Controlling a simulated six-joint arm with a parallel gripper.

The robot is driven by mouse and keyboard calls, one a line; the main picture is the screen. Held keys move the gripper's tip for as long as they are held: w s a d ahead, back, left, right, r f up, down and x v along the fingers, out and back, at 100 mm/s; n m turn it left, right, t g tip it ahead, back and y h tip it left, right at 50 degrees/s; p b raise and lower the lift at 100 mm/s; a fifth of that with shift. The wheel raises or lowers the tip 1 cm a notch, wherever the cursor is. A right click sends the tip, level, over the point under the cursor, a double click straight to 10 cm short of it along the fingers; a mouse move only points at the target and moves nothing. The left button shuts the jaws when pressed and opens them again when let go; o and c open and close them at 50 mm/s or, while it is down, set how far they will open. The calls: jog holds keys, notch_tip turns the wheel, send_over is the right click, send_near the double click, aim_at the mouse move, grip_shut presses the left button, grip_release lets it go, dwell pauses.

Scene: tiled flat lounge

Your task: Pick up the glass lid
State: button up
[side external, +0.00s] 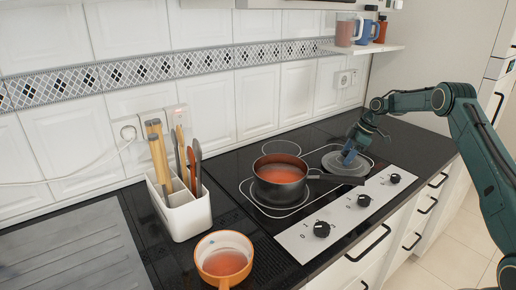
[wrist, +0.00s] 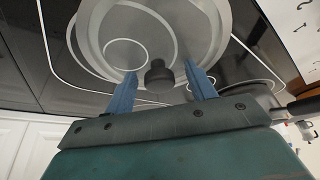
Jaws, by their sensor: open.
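The glass lid (side external: 340,168) lies at the right of the hob in the side view, a pale see-through disc. It fills the upper middle of the wrist view (wrist: 200,40), with a dark knob (wrist: 158,77). My gripper (side external: 348,157) is over the lid with its blue fingers pointing down. In the wrist view my gripper (wrist: 161,84) is open, one finger on each side of the knob. The fingers look apart from the knob, and I cannot tell their exact height above the lid.
A dark pot (side external: 281,188) with red contents stands left of the lid, its handle reaching towards it. A white utensil holder (side external: 188,216) and an orange pan (side external: 224,262) are further left. Hob knobs (side external: 364,200) line the front. A shelf (side external: 370,48) with mugs hangs behind.

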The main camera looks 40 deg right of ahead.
grip_shut()
jog(key=shift+r, duration=0.2)
jog(key=shift+r, duration=4.85)
